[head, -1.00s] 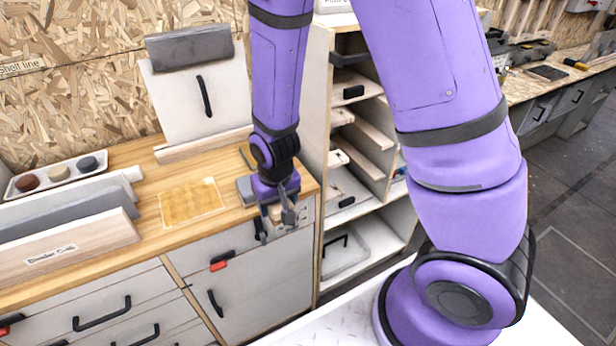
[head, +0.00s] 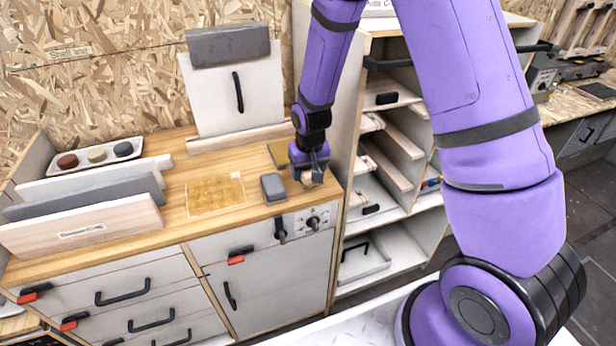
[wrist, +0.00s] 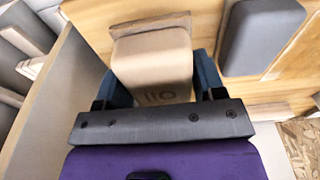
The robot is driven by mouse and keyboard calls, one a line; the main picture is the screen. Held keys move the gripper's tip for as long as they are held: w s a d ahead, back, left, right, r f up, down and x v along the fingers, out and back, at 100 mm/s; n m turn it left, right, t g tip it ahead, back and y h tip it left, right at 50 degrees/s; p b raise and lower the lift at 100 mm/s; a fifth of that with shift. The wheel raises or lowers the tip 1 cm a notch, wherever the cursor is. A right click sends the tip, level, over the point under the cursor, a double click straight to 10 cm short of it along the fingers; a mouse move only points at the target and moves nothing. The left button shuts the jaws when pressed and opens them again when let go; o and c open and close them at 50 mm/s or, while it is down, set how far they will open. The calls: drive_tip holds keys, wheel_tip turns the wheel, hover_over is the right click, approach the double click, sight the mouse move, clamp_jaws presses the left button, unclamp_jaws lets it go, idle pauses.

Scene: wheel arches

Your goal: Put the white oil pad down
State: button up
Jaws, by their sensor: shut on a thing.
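The white oil pad (wrist: 155,65) is a cream block with a tan near face marked OIL in the wrist view. My gripper (wrist: 152,85) is shut on it, one blue finger at each side. In the head view my gripper (head: 311,176) is at the right end of the wooden counter (head: 235,221), close to the front edge. Only a small pale part of the pad (head: 307,178) shows there. I cannot tell whether its underside touches the counter.
A grey block (head: 272,187) lies just left of my gripper; it also shows in the wrist view (wrist: 262,35). A yellowish square (head: 215,194) lies further left. A tray (head: 72,173) holds three round pieces. An open shelf unit (head: 350,120) stands close on the right.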

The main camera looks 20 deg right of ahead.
drive_tip(key=shift+w+d, duration=0.15)
drive_tip(key=shift+w, duration=0.3)
drive_tip(key=shift+w+f, duration=0.1)
drive_tip(key=shift+f, duration=1.7)
drive_tip(key=shift+f, duration=0.15)
drive_tip(key=o, duration=0.9)
